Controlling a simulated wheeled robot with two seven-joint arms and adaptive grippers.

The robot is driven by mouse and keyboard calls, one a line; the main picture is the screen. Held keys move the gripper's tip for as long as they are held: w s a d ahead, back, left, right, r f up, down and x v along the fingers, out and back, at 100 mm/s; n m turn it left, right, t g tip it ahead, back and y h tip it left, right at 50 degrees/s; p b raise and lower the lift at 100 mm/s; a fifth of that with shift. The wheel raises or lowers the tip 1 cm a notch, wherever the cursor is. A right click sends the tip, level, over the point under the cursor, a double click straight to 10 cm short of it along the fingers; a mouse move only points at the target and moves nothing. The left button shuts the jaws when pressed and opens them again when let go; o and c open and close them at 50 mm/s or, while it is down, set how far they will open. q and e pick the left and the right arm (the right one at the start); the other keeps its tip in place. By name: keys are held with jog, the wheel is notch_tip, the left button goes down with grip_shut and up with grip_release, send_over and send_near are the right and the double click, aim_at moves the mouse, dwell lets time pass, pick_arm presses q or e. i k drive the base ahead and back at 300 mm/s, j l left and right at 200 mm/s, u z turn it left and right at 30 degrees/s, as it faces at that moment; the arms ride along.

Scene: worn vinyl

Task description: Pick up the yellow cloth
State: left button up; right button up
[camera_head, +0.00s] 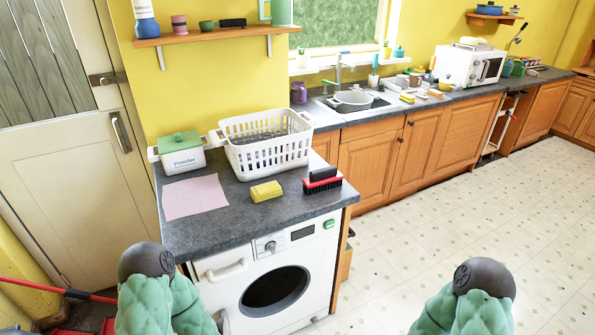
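A small folded yellow item (266,191), which looks like the yellow cloth, lies on the dark grey worktop above the washing machine. It is near the worktop's front edge, between a flat pink cloth (194,196) and a black and red brush (322,182). My two arms, in green padded sleeves with dark round joints, show at the bottom left and bottom right. Both are apart from the worktop. Neither gripper is in view, and nothing shows in contact with the yellow item.
A white laundry basket (268,150) and a powder box with a green lid (182,153) stand behind the yellow item. The washing machine (270,277) is below the worktop (224,228). Open floor (480,200) lies to the right. A red-handled tool (40,287) leans at lower left.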

aim_at(269, 191)
jog(key=i+l+u, duration=0.45)
jog(key=l, duration=0.25)
jog(key=i+l+u, duration=0.25)
jog(key=l, duration=0.15)
jog(key=i+l+u, duration=0.2)
jog(key=l, duration=0.2)
jog(key=k, duration=0.05)
